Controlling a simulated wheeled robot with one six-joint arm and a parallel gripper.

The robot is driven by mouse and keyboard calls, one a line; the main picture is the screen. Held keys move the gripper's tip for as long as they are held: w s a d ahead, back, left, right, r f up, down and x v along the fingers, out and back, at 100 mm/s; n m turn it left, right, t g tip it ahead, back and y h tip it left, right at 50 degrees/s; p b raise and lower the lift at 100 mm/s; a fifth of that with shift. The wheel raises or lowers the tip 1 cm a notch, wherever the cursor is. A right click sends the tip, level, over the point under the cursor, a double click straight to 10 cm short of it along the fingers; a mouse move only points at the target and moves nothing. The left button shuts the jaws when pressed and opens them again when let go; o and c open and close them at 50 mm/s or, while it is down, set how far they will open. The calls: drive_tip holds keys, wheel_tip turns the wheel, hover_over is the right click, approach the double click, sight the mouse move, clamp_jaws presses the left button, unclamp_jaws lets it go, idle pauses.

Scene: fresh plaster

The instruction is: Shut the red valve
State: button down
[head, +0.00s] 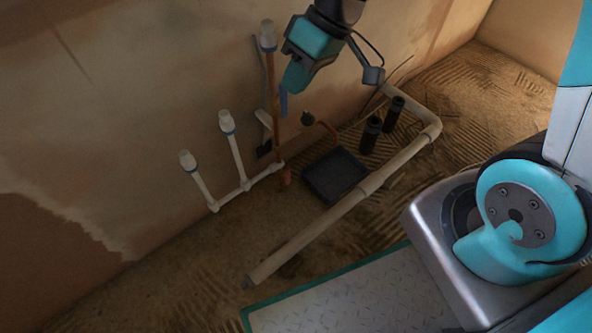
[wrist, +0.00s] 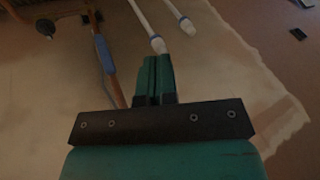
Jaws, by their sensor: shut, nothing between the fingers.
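No clearly red valve shows in either view. A blue lever handle (head: 283,102) sits by an upright copper pipe (head: 270,75) at the wall. It also shows left of my fingers in the wrist view (wrist: 104,55), lying along the pipe. My gripper (head: 290,87) is above and close to the handle in the head view. Its teal fingers (wrist: 158,62) are shut and empty, apart from the handle in the wrist view. A dark round piece (head: 307,118) sits at the end of a curved copper pipe; I cannot tell whether it is a valve.
White capped pipes (head: 233,150) stand left of the copper pipe. A black tray (head: 335,175), black cylinders (head: 371,135) and a long beige pipe (head: 320,225) are on the rough floor. The plaster wall (head: 120,110) is close behind.

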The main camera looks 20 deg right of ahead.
drive_tip(key=w+d+f+b, duration=0.15)
drive_tip(key=w+f, duration=0.25)
drive_tip(key=f, duration=0.4)
drive_tip(key=w+d+f+b, duration=0.1)
drive_tip(key=w+d+f, duration=0.2)
drive_tip(key=f, duration=0.5)
drive_tip(key=m+t+y+b, duration=0.1)
drive_tip(key=m+t+b, duration=0.1)
drive_tip(key=b, duration=0.1)
approach(287, 174)
drive_tip(key=w+d, duration=0.1)
drive_tip(key=d, duration=0.3)
drive_tip(key=shift+w+a+r+p, duration=0.1)
drive_tip(key=shift+a+r+p, duration=0.05)
drive_tip(key=shift+p, duration=0.15)
drive_tip(key=b+x, duration=0.6)
drive_tip(key=x, duration=0.4)
drive_tip(key=shift+a+r, duration=0.1)
drive_tip(key=shift+r, duration=0.05)
